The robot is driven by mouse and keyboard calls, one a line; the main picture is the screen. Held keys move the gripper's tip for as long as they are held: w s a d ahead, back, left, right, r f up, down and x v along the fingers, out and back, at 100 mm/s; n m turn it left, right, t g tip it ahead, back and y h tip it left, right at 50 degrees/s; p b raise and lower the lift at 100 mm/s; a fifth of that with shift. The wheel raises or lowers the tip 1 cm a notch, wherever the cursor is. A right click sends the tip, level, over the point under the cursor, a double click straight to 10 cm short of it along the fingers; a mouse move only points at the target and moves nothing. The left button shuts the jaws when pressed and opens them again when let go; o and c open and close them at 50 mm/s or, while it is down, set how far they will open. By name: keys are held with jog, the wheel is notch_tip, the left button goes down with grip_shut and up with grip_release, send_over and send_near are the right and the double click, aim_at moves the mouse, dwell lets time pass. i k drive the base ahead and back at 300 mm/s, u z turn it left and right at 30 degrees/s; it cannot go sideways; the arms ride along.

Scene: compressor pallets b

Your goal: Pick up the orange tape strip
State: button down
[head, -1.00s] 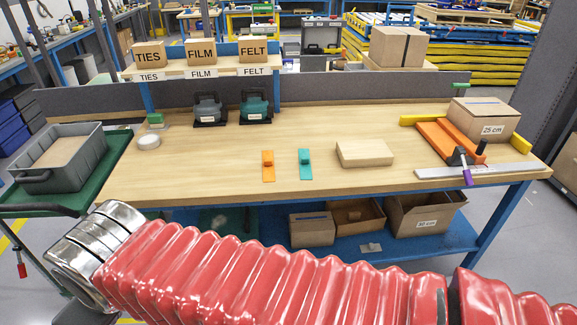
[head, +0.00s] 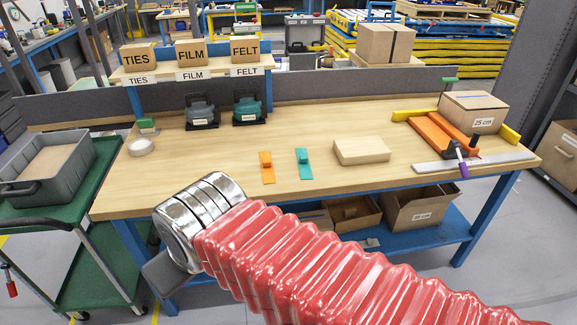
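The orange tape strip (head: 267,167) lies on the wooden workbench (head: 215,165), left of its middle and near the front edge. My arm, with a red ribbed sleeve and a silver joint, reaches across the front of the bench. The fingers of my gripper do not show. Nothing of mine touches the orange strip.
A wooden block (head: 361,151) lies right of the strips. A white tape roll (head: 141,147) and two tape dispensers (head: 202,112) (head: 247,110) stand behind, to the left. A carton (head: 472,112), orange jig (head: 440,136) and metal ruler (head: 470,163) occupy the right end. A grey bin (head: 75,182) is left.

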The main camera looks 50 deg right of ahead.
aim_at(268, 176)
jog(key=z, duration=1.3)
jog(key=i, duration=1.2)
jog(key=u, duration=0.2)
jog(key=k, duration=0.55)
jog(key=u, duration=0.2)
